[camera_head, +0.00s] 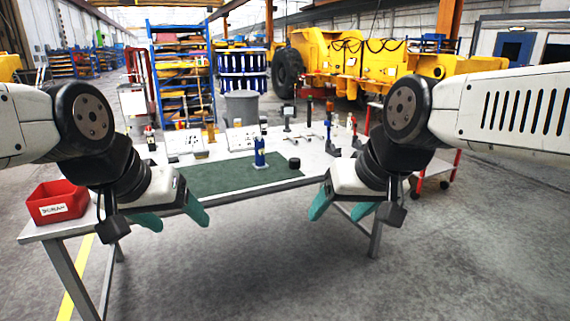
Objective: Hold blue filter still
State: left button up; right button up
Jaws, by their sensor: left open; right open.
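A small blue filter (259,154) stands upright on the green mat (215,178) on the table. My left gripper (172,219) is open with teal fingers, in front of the table's near edge and to the left of the filter. My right gripper (338,208) is open with teal fingers, near the table's right end and to the right of the filter. Both grippers are empty and well apart from the filter.
A black cylinder (294,163) stands on the mat right of the filter. A red bin (57,202) sits on the table's left end. White panels (185,141) and several small tools line the back. The mat's front is clear.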

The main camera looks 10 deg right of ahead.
aim_at(259, 163)
jog(key=i+l+u, duration=0.3)
jog(key=i+l, duration=0.4)
jog(key=i, duration=0.25)
jog(key=i+l+u, duration=0.3)
jog(key=i+l, duration=0.6)
